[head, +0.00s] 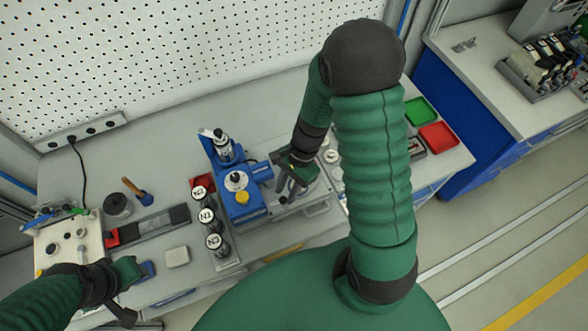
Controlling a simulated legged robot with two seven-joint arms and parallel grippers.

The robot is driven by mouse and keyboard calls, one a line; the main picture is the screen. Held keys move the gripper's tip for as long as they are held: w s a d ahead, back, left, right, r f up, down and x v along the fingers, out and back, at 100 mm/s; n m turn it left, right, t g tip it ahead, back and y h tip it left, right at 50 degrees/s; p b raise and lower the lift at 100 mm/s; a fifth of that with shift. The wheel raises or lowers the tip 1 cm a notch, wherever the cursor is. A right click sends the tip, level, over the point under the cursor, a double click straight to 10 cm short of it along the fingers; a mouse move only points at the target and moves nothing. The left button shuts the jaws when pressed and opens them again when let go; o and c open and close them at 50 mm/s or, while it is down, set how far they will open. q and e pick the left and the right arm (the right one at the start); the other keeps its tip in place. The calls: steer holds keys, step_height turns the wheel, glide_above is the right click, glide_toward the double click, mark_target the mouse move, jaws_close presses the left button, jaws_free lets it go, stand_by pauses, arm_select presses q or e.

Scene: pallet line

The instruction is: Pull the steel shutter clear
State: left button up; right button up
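A blue machine (238,205) stands in the middle of the workbench, with a yellow button on its top. A grey steel part (312,208) sits against its right side; it looks like the shutter, though I cannot tell for sure. My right gripper (287,178) points down just over this steel part, its dark fingers close to it. My own arm hides part of the area, and I cannot tell whether the fingers touch or grip anything. My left gripper (130,292) is low at the left, by the bench's front edge, away from the steel part.
Several black-bodied cylinders with white N-marked tops (206,215) stand left of the blue machine. A beige control box (68,245), a brush (137,190) and a pale block (177,257) lie further left. Green (420,112) and red (438,136) trays sit at the right end.

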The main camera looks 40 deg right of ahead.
steer(key=d+v, duration=0.1)
steer(key=v, duration=1.4)
steer(key=shift+w+b, duration=0.2)
steer(key=shift+b, duration=0.25)
steer(key=shift+a+f, duration=0.1)
steer(key=shift+a, duration=0.15)
